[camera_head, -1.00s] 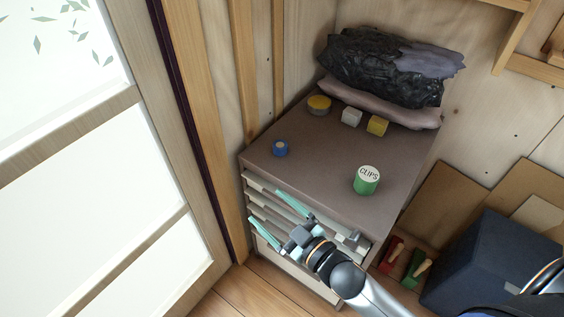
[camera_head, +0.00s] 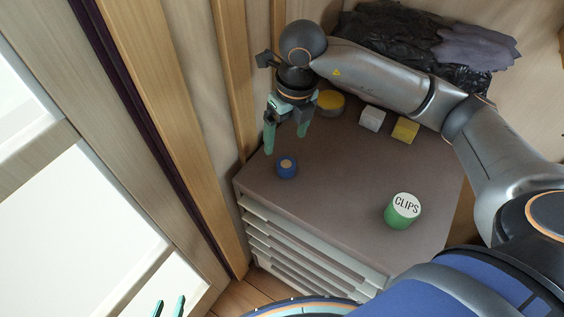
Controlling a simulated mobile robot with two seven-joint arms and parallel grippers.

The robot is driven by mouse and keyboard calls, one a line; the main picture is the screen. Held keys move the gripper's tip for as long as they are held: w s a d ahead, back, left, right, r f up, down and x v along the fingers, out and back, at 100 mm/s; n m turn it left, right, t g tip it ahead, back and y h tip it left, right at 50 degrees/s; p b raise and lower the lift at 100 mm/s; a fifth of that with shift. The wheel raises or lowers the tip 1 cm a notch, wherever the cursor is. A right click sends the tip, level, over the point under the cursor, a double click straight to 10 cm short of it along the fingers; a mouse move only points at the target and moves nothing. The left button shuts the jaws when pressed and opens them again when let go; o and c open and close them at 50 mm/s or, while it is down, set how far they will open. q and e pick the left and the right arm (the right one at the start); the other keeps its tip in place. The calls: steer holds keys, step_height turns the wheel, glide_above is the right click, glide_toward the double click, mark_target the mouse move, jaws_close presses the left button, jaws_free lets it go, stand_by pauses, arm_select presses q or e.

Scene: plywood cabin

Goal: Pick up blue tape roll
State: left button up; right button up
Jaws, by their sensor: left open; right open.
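The blue tape roll (camera_head: 287,171), a small blue ring with a tan middle, sits on the brown top of the drawer cabinet (camera_head: 340,205) near its left edge. My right gripper (camera_head: 285,143) points down just above and behind the roll in the picture, fingers apart and empty. The fingertips look close to the roll, but I cannot tell whether they touch it. My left gripper (camera_head: 169,303) shows only as two separated teal fingertips at the bottom left edge, far from the roll.
A green CLIPS tin (camera_head: 402,213) stands at the right of the top. A yellow round tin (camera_head: 331,102), a white block (camera_head: 372,118) and a yellow block (camera_head: 405,130) stand farther back. Black bags (camera_head: 420,42) lie behind them. A wooden wall post (camera_head: 235,85) is close on the left.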

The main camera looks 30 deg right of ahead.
steer(key=d, duration=0.1)
glide_above(286, 164)
steer(key=f, duration=0.7)
steer(key=shift+s, duration=0.2)
step_height(286, 164, down, 5)
steer(key=shift+w+f, duration=0.1)
jaws_close()
stand_by(0.4)
